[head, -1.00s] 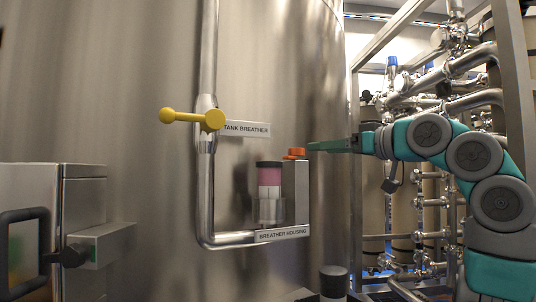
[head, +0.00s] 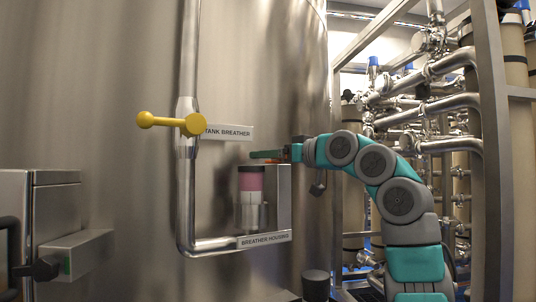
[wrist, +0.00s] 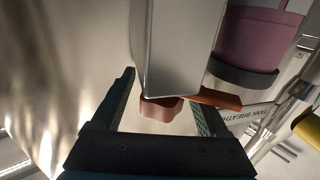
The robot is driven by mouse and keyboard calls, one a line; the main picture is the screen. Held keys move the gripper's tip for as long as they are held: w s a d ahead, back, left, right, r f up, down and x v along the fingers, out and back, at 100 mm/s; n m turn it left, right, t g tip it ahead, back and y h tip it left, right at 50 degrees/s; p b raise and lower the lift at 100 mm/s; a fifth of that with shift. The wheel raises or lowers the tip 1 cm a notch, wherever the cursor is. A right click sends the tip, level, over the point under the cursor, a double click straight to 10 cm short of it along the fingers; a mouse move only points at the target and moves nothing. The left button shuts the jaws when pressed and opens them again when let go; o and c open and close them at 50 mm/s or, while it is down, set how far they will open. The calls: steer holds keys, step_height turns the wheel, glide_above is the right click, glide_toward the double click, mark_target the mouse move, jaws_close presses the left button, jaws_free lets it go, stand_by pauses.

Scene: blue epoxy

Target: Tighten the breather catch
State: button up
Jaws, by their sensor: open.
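The breather housing (head: 283,198) is a grey upright block beside a pink cartridge (head: 251,180) with dark bands, low on the tank pipe. In the wrist view an orange-brown catch knob (wrist: 160,109) shows at the end of the grey block (wrist: 184,50), with a flat orange piece (wrist: 217,97) beside it. My gripper (head: 267,154) is open at the top of the housing. In the wrist view its two fingers stand on either side of the knob, apparently without gripping it. In the head view my gripper and arm hide the catch.
A yellow valve handle (head: 172,122) sits on the pipe to the left, above the housing, by the label "TANK BREATHER" (head: 228,132). A steel cabinet (head: 55,222) stands at the lower left. A pipe rack (head: 435,105) is on the right.

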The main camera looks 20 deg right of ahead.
steer(key=shift+w+a, duration=0.15)
steer(key=shift+w, duration=0.15)
steer(key=shift+c, duration=0.4)
jaws_close()
